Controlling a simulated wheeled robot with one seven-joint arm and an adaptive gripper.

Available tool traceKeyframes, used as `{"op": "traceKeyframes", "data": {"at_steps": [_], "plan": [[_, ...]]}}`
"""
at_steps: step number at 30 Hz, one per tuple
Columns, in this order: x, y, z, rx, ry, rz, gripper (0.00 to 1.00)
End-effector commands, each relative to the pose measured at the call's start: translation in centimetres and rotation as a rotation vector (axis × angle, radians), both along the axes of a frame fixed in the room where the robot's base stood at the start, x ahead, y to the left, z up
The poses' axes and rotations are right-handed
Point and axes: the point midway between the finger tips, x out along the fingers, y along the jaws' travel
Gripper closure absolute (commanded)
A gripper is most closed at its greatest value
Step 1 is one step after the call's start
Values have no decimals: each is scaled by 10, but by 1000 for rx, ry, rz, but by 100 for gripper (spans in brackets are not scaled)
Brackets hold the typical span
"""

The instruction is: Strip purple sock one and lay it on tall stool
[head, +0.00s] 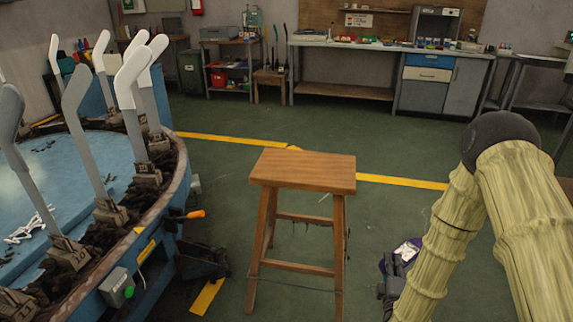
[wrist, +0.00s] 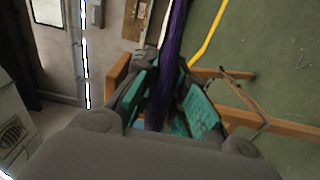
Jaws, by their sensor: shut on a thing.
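The purple sock (wrist: 175,40) is pinched in my gripper (wrist: 168,98), between its teal-padded fingers. It runs up out of the top of the wrist view as a narrow strip. In the head view my gripper (head: 393,275) is low, right of the stool and partly hidden by my arm; a little purple shows beside it. The tall stool (head: 303,170) is wooden, upright and its seat is bare. Wooden stool parts (wrist: 268,126) show behind the fingers in the wrist view. I cannot tell whether the sock touches the stool.
A round blue machine (head: 180,205) with several upright grey-white sock forms (head: 88,140) stands at the left. An orange-handled tool (head: 195,214) juts from its side toward the stool. A long workbench (head: 340,45) lines the back wall. Green floor is clear behind the stool.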

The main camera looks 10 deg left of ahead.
Motion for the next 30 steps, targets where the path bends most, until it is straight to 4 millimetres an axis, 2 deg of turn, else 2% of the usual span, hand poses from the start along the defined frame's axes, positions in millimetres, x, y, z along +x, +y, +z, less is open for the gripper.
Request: {"op": "traceKeyframes", "data": {"at_steps": [1,4,6,14,23,26,30], "plan": [[0,0,10,0,0,0,100],[0,0,19,0,0,0,100],[0,1,11,-3,1,2,100],[0,4,16,-1,-1,8,100],[0,62,63,2,-3,124,100],[-1,87,83,3,-3,175,100],[-1,133,119,3,-5,267,100]]}}
